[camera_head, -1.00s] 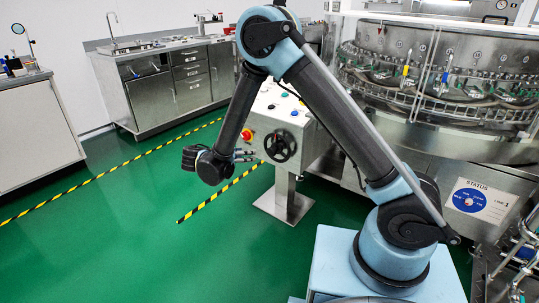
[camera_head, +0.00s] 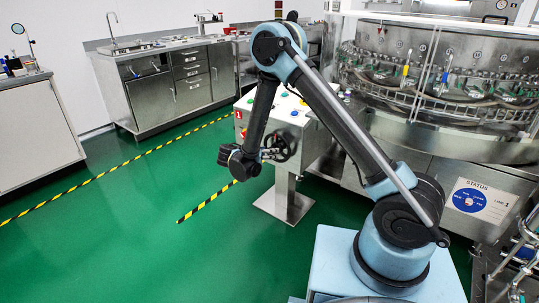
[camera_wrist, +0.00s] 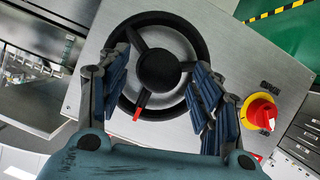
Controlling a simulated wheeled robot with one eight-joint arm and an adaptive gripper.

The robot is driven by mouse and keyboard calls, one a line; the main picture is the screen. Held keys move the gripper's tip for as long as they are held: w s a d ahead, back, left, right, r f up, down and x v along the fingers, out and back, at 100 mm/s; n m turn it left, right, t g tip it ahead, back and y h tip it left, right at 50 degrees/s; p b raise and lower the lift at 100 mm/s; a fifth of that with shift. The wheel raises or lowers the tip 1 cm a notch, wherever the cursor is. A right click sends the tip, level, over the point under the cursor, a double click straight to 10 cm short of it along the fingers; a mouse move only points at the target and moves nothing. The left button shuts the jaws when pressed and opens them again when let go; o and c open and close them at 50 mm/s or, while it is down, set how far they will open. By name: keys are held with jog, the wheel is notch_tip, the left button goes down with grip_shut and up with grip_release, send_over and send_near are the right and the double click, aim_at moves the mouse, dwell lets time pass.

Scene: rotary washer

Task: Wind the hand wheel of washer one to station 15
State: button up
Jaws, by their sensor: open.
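The black hand wheel (camera_wrist: 165,70) faces the wrist camera, with a round hub, spokes and a red mark (camera_wrist: 137,114) near the lower-left rim. In the head view the wheel (camera_head: 284,147) is on the front of a control box (camera_head: 298,120) on a post, partly behind my arm. My gripper (camera_wrist: 163,64) is open, its blue-padded fingers on either side of the hub, overlapping the left and right rim. I cannot tell whether they touch it. In the head view my gripper (camera_head: 266,154) is at the wheel. The washer (camera_head: 430,100) has numbered stations, too small to read surely.
A red stop knob on a yellow base (camera_wrist: 260,112) sits right of the wheel in the wrist view, close to the right finger. A steel counter (camera_head: 170,88) stands back left. A status sign (camera_head: 478,200) is on the washer's front. Green floor at left is clear.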

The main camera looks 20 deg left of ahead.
jog(key=shift+w+d+f, duration=0.25)
jog(key=shift+w, duration=0.3)
grip_shut()
jog(key=shift+a, duration=0.1)
jog(key=shift+s, duration=0.1)
